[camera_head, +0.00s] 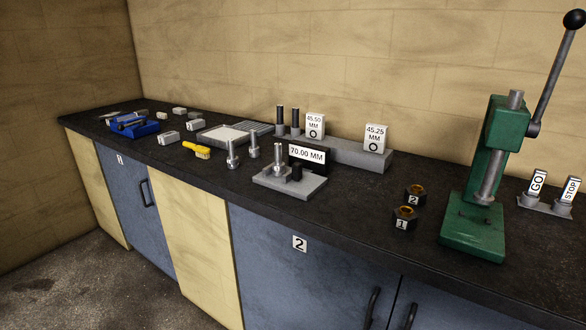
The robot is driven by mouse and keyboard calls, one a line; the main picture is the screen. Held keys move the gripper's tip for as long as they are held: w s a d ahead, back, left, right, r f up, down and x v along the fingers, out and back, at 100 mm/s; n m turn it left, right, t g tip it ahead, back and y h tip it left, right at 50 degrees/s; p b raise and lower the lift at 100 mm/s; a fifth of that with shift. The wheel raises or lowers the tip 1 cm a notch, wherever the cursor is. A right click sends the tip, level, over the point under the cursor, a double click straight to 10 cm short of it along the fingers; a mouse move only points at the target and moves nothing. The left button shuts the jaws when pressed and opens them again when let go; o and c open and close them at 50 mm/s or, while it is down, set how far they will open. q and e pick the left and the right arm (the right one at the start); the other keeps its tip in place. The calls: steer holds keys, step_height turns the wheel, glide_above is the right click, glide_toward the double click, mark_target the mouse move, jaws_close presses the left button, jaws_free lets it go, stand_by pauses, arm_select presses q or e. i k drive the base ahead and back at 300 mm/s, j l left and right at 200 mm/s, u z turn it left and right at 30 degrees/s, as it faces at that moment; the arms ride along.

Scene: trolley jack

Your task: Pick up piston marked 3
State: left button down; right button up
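No piece with a readable 3 shows in the head view. Two upright steel pieces with a stem on a wider foot, perhaps pistons, stand on the dark worktop: a front steel piece (232,156) and a rear steel piece (253,148). A third steel piece (278,160) stands on a grey gauge base (290,184) by a "70.00 MM" sign (307,154). I cannot read marks on any of them. Neither of my grippers is in view.
A green press (473,235) with a long lever stands at the right. A yellow brush (196,149), grey plate (222,134) and blue tray (134,129) are farther left.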

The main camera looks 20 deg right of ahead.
mark_target(278, 166)
steer(key=i+j, duration=0.35)
steer(key=i+j+z, duration=0.2)
steer(key=j+z, duration=0.15)
steer(key=i+j+z, duration=0.15)
steer(key=j+z, duration=0.2)
